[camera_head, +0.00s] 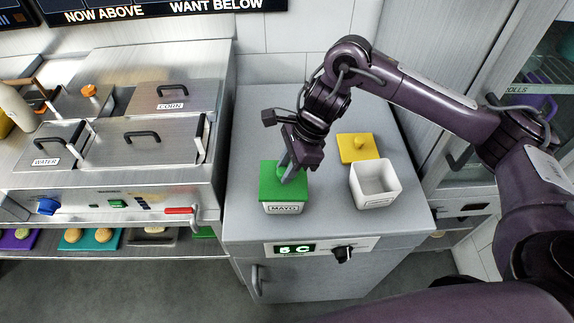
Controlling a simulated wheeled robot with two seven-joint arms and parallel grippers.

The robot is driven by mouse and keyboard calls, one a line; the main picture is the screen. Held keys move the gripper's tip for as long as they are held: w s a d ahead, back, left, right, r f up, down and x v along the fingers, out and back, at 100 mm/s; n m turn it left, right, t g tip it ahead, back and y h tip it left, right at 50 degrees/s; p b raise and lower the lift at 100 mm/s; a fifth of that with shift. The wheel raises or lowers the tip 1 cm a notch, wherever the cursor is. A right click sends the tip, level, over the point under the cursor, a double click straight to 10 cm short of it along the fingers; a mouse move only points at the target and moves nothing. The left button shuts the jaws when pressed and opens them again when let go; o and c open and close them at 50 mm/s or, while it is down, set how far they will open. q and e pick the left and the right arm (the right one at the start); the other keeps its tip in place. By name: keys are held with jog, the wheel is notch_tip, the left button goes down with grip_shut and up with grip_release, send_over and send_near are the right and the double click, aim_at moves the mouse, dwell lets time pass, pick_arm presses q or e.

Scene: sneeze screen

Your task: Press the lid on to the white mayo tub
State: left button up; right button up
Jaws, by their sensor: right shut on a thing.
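The white mayo tub (284,208) stands on the grey counter top, with its MAYO label facing me. A green lid (270,196) sits on top of it; whether it is fully seated I cannot tell. My right gripper (287,174) comes down from above and is shut on the lid's green knob, which the fingers partly hide. My left gripper is not in view.
An open, empty white tub (375,199) stands to the right on the same counter top (325,215). A yellow lid (358,155) with a knob lies behind it. Steel bins with lids (150,138) are at the left. The counter's front has a knob and display.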

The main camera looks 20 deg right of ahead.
jog(key=shift+f+b, duration=0.4)
jog(key=o, duration=1)
jog(key=shift+o, duration=0.2)
jog(key=shift+r, duration=0.1)
jog(key=shift+p+v, duration=2.7)
jog(key=shift+v, duration=0.75)
